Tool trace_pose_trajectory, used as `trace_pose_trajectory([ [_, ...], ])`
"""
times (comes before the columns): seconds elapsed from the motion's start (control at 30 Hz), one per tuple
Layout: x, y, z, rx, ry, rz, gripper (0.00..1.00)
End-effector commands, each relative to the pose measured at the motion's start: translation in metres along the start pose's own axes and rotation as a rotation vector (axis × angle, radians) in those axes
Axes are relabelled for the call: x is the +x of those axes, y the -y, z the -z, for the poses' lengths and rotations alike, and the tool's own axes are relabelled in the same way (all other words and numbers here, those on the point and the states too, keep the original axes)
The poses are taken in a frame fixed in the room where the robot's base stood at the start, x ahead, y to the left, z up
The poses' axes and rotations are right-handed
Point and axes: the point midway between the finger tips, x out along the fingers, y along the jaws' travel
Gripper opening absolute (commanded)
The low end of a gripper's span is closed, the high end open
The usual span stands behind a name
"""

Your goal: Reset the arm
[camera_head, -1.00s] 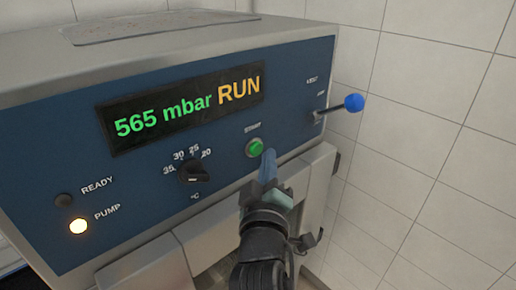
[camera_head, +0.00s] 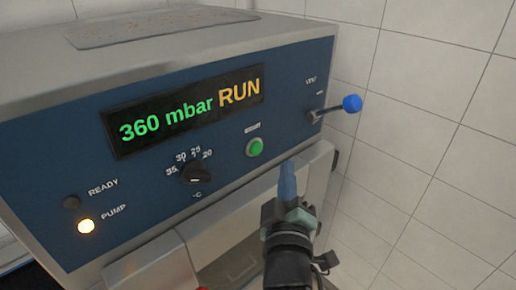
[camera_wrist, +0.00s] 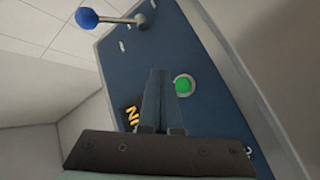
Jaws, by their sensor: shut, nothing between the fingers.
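My gripper (camera_head: 287,172) is shut and empty, its blue fingers together. In the head view it is in front of the machine, below and to the right of the green start button (camera_head: 254,147), apart from it. In the wrist view my gripper (camera_wrist: 157,75) points at the blue panel, with the green button (camera_wrist: 184,85) just right of the fingertips. The machine's blue control panel (camera_head: 225,165) carries a display (camera_head: 185,112) reading "360 mbar RUN".
A lever with a blue knob (camera_head: 351,103) sticks out at the panel's right end. A black dial (camera_head: 195,173) sits left of the button. The pump lamp (camera_head: 86,226) is lit and the ready lamp (camera_head: 71,203) is dark. A tiled wall (camera_head: 430,130) stands at right.

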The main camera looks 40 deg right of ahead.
Motion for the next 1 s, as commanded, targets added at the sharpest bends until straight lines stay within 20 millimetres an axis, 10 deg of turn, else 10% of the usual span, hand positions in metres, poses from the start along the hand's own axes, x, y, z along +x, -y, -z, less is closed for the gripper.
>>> trace_pose_trajectory([
  [0.47,0.000,-0.003,0.019,0.038,-0.039,-0.004,0.00],
  [0.67,-0.017,-0.024,0.135,0.309,-0.283,0.005,0.00],
  [1.0,-0.142,-0.093,0.328,0.904,-0.802,0.204,0.00],
])
